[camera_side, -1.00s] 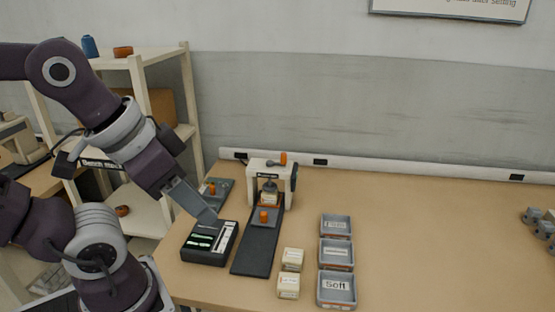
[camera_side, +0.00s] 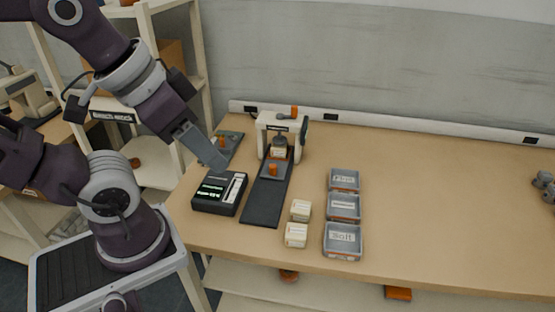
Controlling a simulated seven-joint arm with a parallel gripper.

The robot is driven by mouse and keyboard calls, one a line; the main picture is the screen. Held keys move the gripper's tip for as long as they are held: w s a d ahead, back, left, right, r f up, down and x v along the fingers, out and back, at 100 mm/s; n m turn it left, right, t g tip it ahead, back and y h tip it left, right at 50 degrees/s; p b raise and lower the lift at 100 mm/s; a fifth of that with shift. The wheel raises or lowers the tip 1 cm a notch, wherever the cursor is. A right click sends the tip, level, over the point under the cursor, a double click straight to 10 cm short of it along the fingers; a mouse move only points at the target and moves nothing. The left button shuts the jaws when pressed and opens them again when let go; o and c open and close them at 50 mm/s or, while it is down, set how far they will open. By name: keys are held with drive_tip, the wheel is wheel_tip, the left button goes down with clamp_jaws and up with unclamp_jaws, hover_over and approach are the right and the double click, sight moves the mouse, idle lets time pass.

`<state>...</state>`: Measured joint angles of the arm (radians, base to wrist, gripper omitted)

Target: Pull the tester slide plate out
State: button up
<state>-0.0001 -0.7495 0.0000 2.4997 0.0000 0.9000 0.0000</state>
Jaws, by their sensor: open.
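The tester is a white frame (camera_side: 265,118) with a dark press head, standing towards the back left of the table. Its grey slide plate (camera_side: 282,171) carries an orange knob (camera_side: 273,170) and sits on a long dark rail (camera_side: 262,204) that runs towards the front. A small cream block (camera_side: 279,152) with a label is under the press head. My gripper (camera_side: 219,166) is open, left of the slide plate and apart from it, just above or behind the black box. The gap between its fingers is hard to see from this side.
A black box (camera_side: 207,206) with a lit display lies left of the rail. A grey plate with an orange knob (camera_side: 222,141) lies behind my gripper. Two cream blocks (camera_side: 297,235) and three labelled grey trays (camera_side: 343,256) stand right of the rail. The table's right side is mostly clear.

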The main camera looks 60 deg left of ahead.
drive_tip(key=w+a+n+g, duration=0.2)
drive_tip(key=w+a, duration=0.2)
drive_tip(key=w, duration=0.6)
drive_tip(key=n+g, duration=0.4)
drive_tip(key=n, duration=0.1)
hover_over(273, 166)
wheel_tip(273, 166, down, 22)
drive_tip(key=shift+a+f, duration=0.1)
drive_tip(key=shift+f, duration=0.15)
wheel_tip(273, 166, down, 7)
clamp_jaws()
